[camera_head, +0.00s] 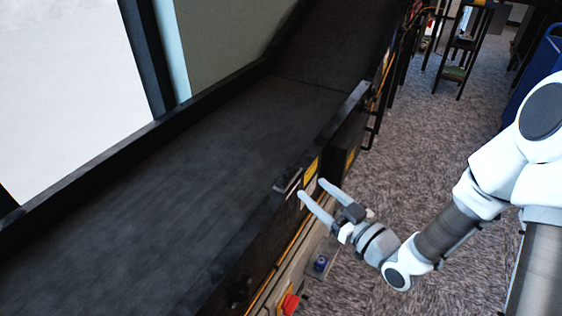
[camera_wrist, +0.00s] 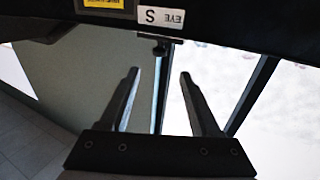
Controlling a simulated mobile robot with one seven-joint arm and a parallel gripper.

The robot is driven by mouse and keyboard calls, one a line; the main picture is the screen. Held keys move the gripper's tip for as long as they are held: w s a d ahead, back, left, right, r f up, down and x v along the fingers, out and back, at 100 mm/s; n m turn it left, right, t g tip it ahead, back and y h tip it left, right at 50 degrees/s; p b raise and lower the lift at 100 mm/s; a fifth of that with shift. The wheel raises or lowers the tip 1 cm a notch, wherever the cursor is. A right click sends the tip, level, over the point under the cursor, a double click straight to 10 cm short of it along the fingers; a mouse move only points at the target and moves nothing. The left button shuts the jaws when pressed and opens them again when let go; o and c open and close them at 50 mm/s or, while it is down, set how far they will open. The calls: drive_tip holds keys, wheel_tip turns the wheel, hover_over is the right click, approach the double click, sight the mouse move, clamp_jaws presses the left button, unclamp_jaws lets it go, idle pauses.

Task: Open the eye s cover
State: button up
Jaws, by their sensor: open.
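The label reading EYE S (camera_wrist: 161,18) appears upside down at the top of the wrist view, on the dark conveyor side rail. A small dark fitting (camera_wrist: 162,46) sits at the rail's edge beside that label. In the head view a small dark block (camera_head: 288,180) on the conveyor's near rail seems to be the same fitting; I cannot tell whether its cover is open or shut. My gripper (camera_head: 312,188) is open and empty, its fingers pointing at the rail near the block. In the wrist view the gripper (camera_wrist: 160,73) has the fitting ahead, between the finger lines, apart from them.
The black conveyor belt (camera_head: 170,205) fills the left side, with a raised rail. A yellow label (camera_head: 311,168) is on the rail. A red button (camera_head: 289,304) and a box with a blue button (camera_head: 320,263) are below.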

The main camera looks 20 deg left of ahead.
drive_tip(key=b+x, duration=0.1)
drive_tip(key=x, duration=1.3)
clamp_jaws()
idle(0.9)
